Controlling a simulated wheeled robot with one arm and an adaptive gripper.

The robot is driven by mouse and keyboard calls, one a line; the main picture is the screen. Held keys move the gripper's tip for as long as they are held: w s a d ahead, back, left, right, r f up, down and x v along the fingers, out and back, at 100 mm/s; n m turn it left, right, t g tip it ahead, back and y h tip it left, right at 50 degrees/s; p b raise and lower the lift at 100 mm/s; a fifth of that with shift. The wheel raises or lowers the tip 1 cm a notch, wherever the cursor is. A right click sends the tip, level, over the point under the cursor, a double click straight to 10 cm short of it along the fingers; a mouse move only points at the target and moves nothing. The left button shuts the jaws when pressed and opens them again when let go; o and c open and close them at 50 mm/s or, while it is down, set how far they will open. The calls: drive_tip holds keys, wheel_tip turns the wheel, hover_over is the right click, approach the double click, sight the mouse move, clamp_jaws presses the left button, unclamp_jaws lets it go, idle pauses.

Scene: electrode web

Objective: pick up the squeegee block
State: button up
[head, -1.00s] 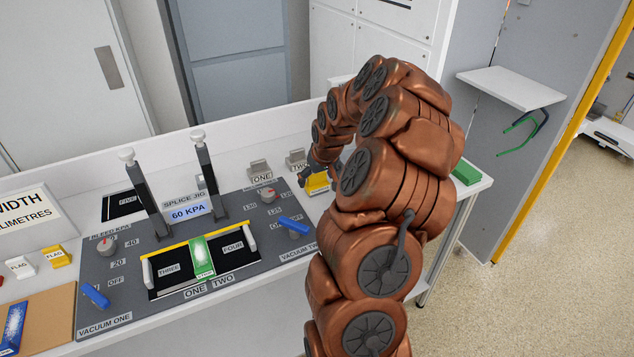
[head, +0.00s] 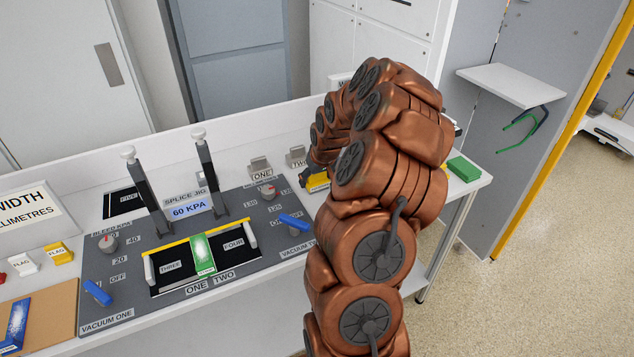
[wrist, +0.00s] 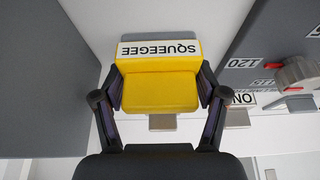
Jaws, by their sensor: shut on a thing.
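The squeegee block (wrist: 160,90) is yellow with a white label reading SQUEEGEE, upside down in the wrist view. My gripper (wrist: 160,96) has one finger on each side of the block and is shut on it. In the head view a part of the yellow block (head: 317,181) shows at the left edge of my arm, at the right of the splice jig panel. My arm hides the rest of the block and most of the gripper there. I cannot tell whether the block touches the bench.
The grey splice jig panel (head: 130,272) has two upright posts, knobs and blue handles, close left of my arm. Grey tabs marked ONE (head: 260,166) and TWO (head: 297,157) stand behind. A green block (head: 464,168) lies at the bench's right end.

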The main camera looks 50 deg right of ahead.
wheel_tip(320, 180, up, 9)
drive_tip(key=b, duration=0.2)
drive_tip(key=shift+d+f+b, duration=0.1)
drive_tip(key=shift+f+b, duration=0.05)
drive_tip(key=shift+b, duration=0.15)
drive_tip(key=shift+r, duration=0.65)
